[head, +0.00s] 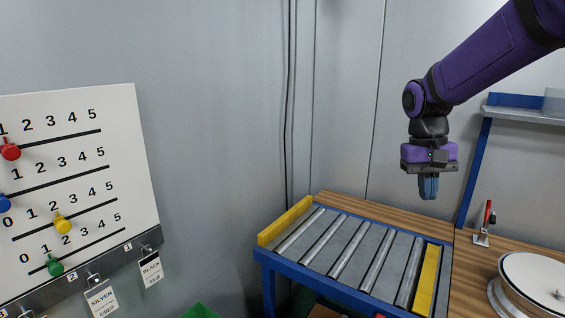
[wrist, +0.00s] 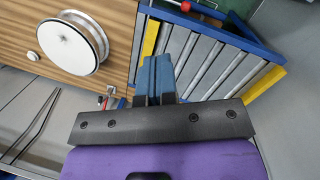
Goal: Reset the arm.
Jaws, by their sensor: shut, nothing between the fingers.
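My gripper (head: 428,188) hangs fingers down at the end of my purple arm, in the air above the right side of the roller conveyor (head: 345,258). Its two blue fingers are together and hold nothing. In the wrist view the shut fingers (wrist: 154,78) point toward the conveyor (wrist: 208,66) and the wooden bench (wrist: 108,78).
A white round wheel (head: 533,280) lies on the wooden bench at the right, near a red-handled clamp (head: 483,226). A blue-framed shelf (head: 520,112) stands behind. A white board (head: 75,190) with numbered slots and coloured knobs is on the left. The air around my gripper is clear.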

